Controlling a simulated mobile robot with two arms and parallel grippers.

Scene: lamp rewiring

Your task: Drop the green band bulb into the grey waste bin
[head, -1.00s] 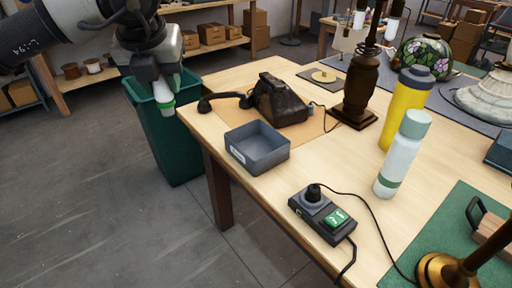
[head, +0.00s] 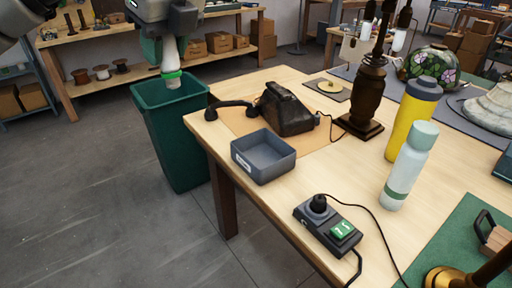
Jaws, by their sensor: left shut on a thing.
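The green band bulb (head: 170,53) is a slim white bulb with a green band near its lower end. My left gripper (head: 169,38) is shut on it, with the band end hanging down. The bulb shows just above the far side of a tall dark green bin (head: 178,140) standing on the floor left of the table. I cannot tell exactly how high above the rim it is. A small open grey box (head: 263,162) with a white label sits on the table's left part and looks empty. No grey floor bin is in view. My right gripper is not in view.
The wooden table (head: 262,201) carries an old black telephone (head: 287,110), a dark lamp stand (head: 368,95), a yellow bottle (head: 411,118), a pale bottle (head: 409,168) and a black switch box (head: 325,226) with a cable. The floor (head: 85,200) left of the bin is clear.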

